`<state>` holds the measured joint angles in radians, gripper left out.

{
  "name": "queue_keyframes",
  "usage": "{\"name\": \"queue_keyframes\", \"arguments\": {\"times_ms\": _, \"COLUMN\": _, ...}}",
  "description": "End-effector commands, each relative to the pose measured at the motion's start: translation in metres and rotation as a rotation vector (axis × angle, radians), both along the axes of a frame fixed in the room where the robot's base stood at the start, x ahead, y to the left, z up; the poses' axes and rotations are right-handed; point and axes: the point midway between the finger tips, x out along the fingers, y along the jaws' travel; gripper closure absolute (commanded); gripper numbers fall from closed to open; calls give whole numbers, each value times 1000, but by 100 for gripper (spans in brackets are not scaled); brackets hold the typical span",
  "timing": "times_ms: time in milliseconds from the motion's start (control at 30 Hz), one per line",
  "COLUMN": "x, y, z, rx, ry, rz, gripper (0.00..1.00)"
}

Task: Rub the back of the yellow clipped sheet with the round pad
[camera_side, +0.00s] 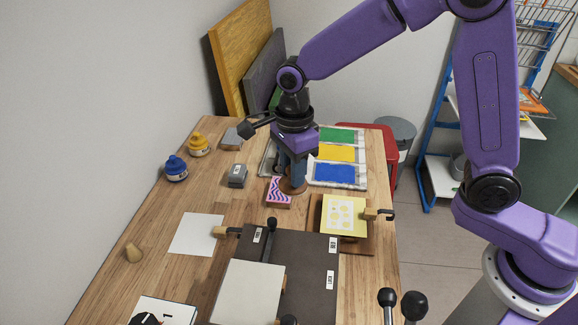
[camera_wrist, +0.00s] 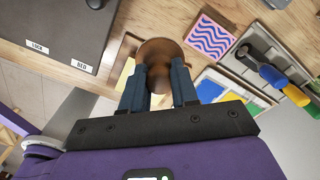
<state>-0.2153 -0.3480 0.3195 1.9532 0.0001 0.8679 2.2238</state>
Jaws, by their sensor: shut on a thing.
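My gripper (camera_side: 291,170) points down and is shut on the round brown pad (camera_side: 293,187), between the pink patterned block and the ink trays. In the wrist view the pad (camera_wrist: 161,50) sits between the two blue fingers. Its underside is hidden, and I cannot tell how far it is above the table. The yellow clipped sheet (camera_side: 329,229) lies on a brown wooden board (camera_side: 358,245), nearer the side camera than the pad, with pale spots on its upper face. A clip (camera_side: 372,214) holds its right edge. In the wrist view a strip of yellow shows beside the pad, partly hidden by the fingers.
The pink block with blue waves (camera_side: 278,192) is close beside the pad. Trays hold green, yellow and blue ink (camera_side: 334,173). A dark press bed (camera_side: 314,270) with handles stands in front. Blue (camera_side: 176,169) and yellow (camera_side: 198,145) jars and a white sheet (camera_side: 196,234) are left.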

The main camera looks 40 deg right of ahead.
Motion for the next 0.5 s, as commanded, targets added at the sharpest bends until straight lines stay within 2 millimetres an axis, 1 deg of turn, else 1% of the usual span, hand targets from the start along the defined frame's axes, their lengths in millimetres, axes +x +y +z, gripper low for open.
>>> {"name": "queue_keyframes", "arguments": {"times_ms": 300, "x": -50, "y": -44, "z": -15, "rx": -1, "ry": 1, "rz": -1, "gripper": 96}}
{"name": "queue_keyframes", "arguments": {"times_ms": 400, "x": -64, "y": -55, "z": -19, "rx": 0, "ry": 1, "rz": -1, "gripper": 96}}
{"name": "queue_keyframes", "arguments": {"times_ms": 500, "x": -72, "y": -63, "z": -22, "rx": 0, "ry": 0, "rz": -1, "gripper": 96}}
